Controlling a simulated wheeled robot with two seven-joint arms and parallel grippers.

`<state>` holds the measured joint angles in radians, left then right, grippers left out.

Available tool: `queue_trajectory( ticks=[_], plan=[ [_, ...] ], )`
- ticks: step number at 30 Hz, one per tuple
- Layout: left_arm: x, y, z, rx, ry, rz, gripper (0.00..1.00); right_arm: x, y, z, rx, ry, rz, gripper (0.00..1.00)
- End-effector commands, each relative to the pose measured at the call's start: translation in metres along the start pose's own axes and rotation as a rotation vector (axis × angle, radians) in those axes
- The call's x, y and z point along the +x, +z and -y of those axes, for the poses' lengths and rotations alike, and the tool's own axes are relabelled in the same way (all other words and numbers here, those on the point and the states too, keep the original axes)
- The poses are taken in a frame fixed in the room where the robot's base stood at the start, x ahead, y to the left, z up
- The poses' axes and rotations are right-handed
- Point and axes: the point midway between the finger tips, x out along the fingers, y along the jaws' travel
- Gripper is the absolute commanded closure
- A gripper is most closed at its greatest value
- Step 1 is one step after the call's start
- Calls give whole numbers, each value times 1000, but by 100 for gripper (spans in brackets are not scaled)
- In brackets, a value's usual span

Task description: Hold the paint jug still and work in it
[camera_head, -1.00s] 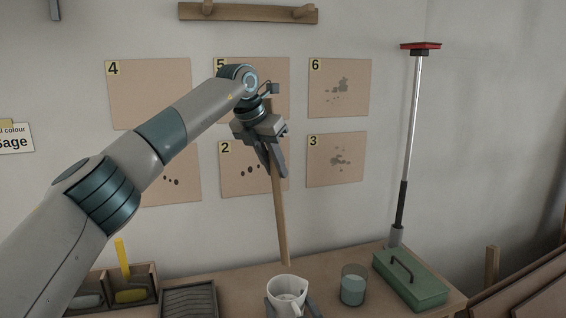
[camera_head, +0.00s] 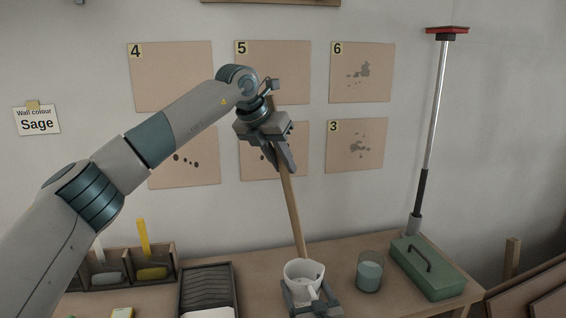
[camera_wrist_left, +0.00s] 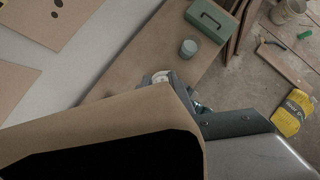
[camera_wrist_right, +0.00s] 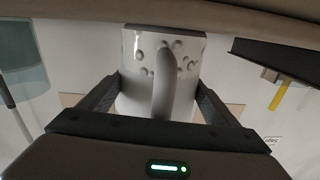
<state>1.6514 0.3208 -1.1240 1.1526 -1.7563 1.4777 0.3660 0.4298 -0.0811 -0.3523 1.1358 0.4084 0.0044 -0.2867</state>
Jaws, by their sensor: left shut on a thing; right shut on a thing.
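The white paint jug (camera_head: 292,272) stands upright near the front of the bench. In the right wrist view the jug (camera_wrist_right: 135,100) sits between the two fingers, its handle facing the camera. My right gripper (camera_head: 312,296) is shut on the jug. My left gripper (camera_head: 282,158) is high above the jug, shut on a long wooden stick (camera_head: 293,215). The stick slants down to the jug's back rim; I cannot tell whether its tip is inside. In the left wrist view the jug (camera_wrist_left: 160,77) is partly hidden behind a large tan shape close to the camera.
A glass of grey-green paint (camera_head: 370,275) stands right of the jug, with a green box (camera_head: 436,270) beyond it. A black ridged tray (camera_head: 207,285) and a wooden holder (camera_head: 124,264) are to the left. A long-handled red tool (camera_head: 436,110) leans on the wall.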

Motion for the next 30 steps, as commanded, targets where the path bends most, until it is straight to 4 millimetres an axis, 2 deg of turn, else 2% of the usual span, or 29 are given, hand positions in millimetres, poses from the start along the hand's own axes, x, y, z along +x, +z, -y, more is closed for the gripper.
queue_trajectory(
  ticks=[8,21,30],
  plan=[
    [5,-9,-6,-1,0,0,100,0,0,0,1,0,0,64],
    [21,-34,-24,-1,0,-1,100,0,0,0,1,0,0,64],
    [44,-44,-23,0,-1,-1,100,0,0,0,1,0,0,64]
  ],
)
